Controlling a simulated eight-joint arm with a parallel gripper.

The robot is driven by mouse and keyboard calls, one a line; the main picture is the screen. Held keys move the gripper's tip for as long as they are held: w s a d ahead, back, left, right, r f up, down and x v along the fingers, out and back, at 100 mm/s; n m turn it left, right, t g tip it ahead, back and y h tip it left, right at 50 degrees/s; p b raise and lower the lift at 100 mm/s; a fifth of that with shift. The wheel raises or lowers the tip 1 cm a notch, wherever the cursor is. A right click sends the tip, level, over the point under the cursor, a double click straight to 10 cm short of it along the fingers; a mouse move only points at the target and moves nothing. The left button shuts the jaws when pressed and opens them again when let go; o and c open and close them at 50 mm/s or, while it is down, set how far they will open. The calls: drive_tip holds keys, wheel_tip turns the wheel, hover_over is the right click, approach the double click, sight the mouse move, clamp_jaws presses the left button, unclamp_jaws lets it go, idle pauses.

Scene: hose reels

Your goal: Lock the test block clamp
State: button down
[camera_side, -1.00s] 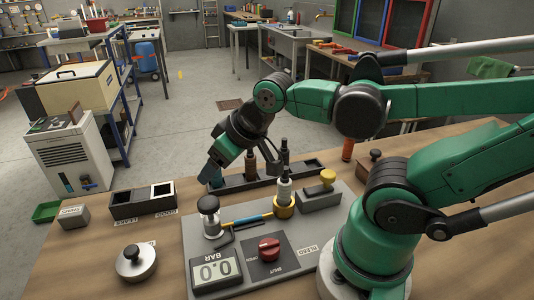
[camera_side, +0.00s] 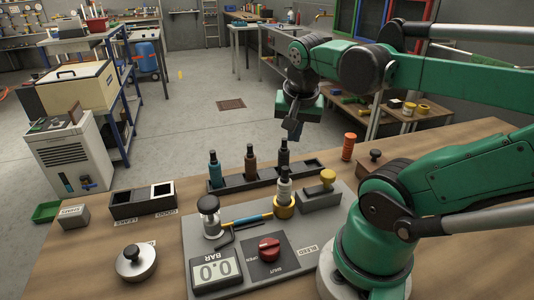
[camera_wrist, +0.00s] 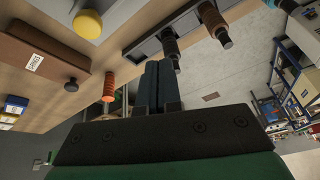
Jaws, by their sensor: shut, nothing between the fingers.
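The grey test plate (camera_side: 300,225) carries a hose with blue and yellow parts (camera_side: 247,221), between a fitting with a round dark top (camera_side: 208,213) and a pale fitting on a yellow base (camera_side: 285,193). A thin black bent lever (camera_side: 237,238) lies beside the hose. To the right is a grey block with a yellow knob (camera_side: 327,179); the knob also shows in the wrist view (camera_wrist: 88,24). I cannot tell which part is the clamp or whether it is locked. My gripper (camera_side: 295,132) is shut and empty, raised beyond the rack; its fingers fill the wrist view's middle (camera_wrist: 157,85).
A dark rack (camera_side: 235,184) holds several upright hose ends, one teal (camera_side: 214,168). An orange ribbed piece (camera_side: 348,146) and a brown box with a black knob (camera_side: 375,166) stand right. A gauge reads 0.0 (camera_side: 216,269) beside a red knob (camera_side: 269,249).

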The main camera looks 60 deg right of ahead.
sight(324, 172)
drive_tip(key=s+d+r+m+g, duration=0.2)
drive_tip(key=s+d+m+g, duration=0.2)
drive_tip(key=s+m, duration=0.5)
drive_tip(key=shift+d+m, duration=0.15)
drive_tip(key=shift+m, duration=0.25)
drive_tip(key=shift+w, duration=0.1)
drive_tip(key=x, duration=1)
drive_tip(key=shift+w+a, duration=0.3)
drive_tip(key=shift+a, duration=0.35)
drive_tip(key=shift+w+a, duration=0.3)
drive_tip(key=shift+a, duration=0.3)
drive_tip(key=shift+w+a, duration=0.3)
drive_tip(key=shift+a, duration=0.35)
drive_tip(key=shift+w+a, duration=1.25)
drive_tip(key=shift+w, duration=0.05)
drive_tip(key=shift+d, duration=0.1)
